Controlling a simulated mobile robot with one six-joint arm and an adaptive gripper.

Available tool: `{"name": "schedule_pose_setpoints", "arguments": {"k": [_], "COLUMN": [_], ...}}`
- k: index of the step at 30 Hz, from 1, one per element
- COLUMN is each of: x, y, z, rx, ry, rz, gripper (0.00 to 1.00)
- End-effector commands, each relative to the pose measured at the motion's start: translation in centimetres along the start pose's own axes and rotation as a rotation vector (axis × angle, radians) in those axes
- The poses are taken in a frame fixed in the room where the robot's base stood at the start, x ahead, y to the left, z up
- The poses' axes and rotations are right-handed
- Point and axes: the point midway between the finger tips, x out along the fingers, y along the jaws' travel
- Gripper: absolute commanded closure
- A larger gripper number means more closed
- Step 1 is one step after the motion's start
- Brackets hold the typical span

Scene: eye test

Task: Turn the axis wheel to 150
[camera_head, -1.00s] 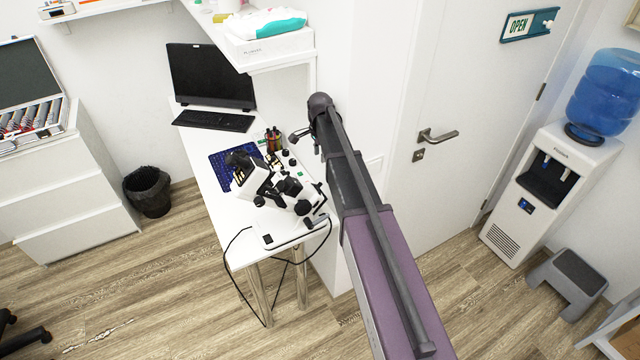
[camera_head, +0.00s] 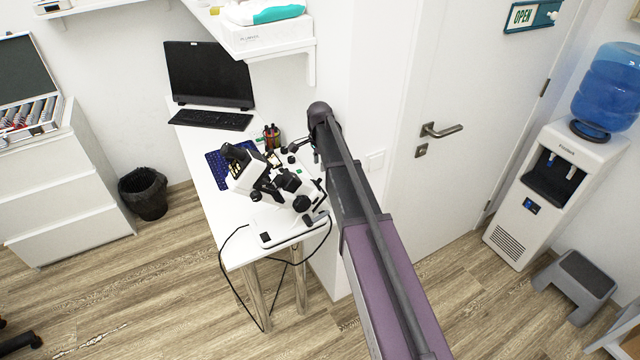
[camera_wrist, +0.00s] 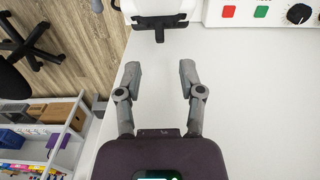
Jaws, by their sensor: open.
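A black round knob (camera_wrist: 299,13) with marks around it shows at the upper right corner of the wrist view, on a white panel (camera_wrist: 275,21). I cannot tell whether it is the axis wheel, and its setting is too small to read. My gripper (camera_wrist: 159,75) is open and empty above the white table (camera_wrist: 240,110), to the lower left of the knob and apart from it. In the head view my arm mostly hides the gripper. A black and white microscope (camera_head: 272,190) stands on the table there.
A red button (camera_wrist: 228,12) and a green button (camera_wrist: 261,12) sit on the panel left of the knob. A white device (camera_wrist: 160,8) lies ahead of the fingers.

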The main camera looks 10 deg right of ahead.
Motion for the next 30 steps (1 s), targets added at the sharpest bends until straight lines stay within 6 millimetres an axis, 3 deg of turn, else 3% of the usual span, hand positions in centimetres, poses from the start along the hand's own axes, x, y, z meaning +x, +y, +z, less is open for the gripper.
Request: {"name": "schedule_pose_setpoints", "arguments": {"k": [18, 30], "x": [5.0, 7.1], "y": [0.0, 0.0], "z": [0.1, 0.1], "rx": [-0.001, -0.001], "ry": [0.000, 0.000], "rz": [0.000, 0.000], "gripper": [0.50, 0.50]}}
